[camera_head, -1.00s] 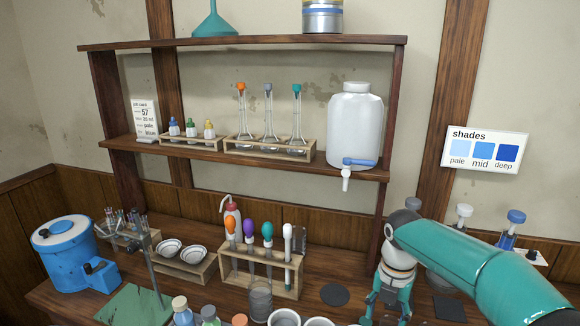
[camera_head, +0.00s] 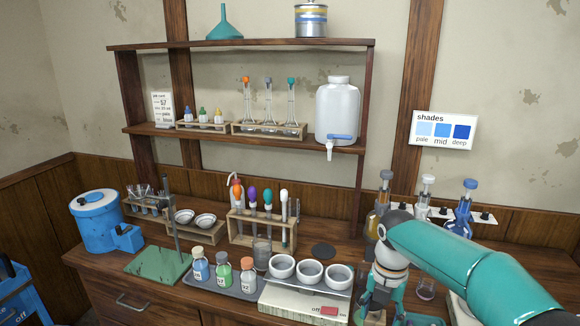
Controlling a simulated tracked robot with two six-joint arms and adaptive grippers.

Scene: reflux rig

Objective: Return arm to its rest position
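My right arm (camera_head: 455,258) is teal and comes in from the right over the bench. My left gripper is not in view.
Flasks with brown, clear and blue (camera_head: 460,209) contents stand behind my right arm. A tray of small bottles (camera_head: 223,272), a tube rack (camera_head: 284,234) and a blue drum (camera_head: 96,222) stand further left. A dark round pad (camera_head: 323,251) lies on open bench.

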